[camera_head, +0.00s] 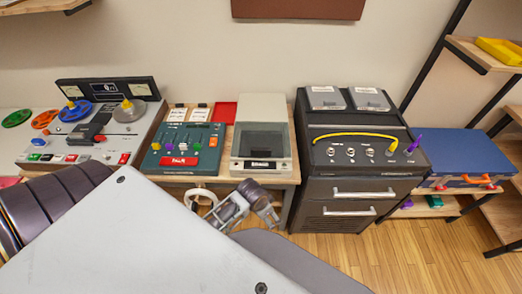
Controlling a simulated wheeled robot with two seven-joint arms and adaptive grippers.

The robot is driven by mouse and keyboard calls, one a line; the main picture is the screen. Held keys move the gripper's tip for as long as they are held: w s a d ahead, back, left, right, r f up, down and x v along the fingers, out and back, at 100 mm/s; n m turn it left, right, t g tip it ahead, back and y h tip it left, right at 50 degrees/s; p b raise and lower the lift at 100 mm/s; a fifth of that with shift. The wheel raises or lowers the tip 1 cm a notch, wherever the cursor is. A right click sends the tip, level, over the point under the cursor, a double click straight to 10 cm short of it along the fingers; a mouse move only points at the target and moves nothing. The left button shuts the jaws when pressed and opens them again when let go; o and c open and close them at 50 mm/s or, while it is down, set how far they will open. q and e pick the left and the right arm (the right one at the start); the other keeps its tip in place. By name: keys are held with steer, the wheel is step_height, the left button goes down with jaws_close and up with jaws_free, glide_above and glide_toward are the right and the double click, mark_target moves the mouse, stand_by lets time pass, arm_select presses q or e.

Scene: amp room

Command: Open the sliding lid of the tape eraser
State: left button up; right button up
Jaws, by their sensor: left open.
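The tape eraser appears to be the beige box (264,107) on the table, with a small black label on its front edge. Its rear part is a plain raised beige cover. A dark glassy panel (262,142) in a pale frame fills the front part; I cannot tell whether the lid is slid at all. My left gripper (260,202) is open and empty, low in front of the table edge, just below the eraser and apart from it. My own arm hides much of the lower left. My right gripper is not in view.
A green control panel (184,147) stands left of the eraser, with a reel tape deck (95,135) beyond. A dark cabinet (353,170) with handles and a yellow cable stands close on the right. A blue case (460,157) is farther right. Wooden floor (400,255) is clear at lower right.

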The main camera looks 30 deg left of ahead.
arm_select(q)
step_height(320, 180, up, 7)
steer(key=w+d+m, duration=0.2)
steer(key=m, duration=0.2)
step_height(320, 180, up, 16)
steer(key=f+m+g, duration=0.1)
steer(key=m+g, duration=0.2)
steer(key=m, duration=1.8)
glide_above(261, 148)
steer(key=shift+r+y, duration=0.25)
steer(key=shift+y, duration=0.15)
steer(key=shift+f, duration=0.1)
step_height(261, 148, down, 14)
steer(key=shift+s+r+p, duration=0.1)
steer(key=shift+r+p, duration=0.05)
steer(key=shift+p, duration=0.5)
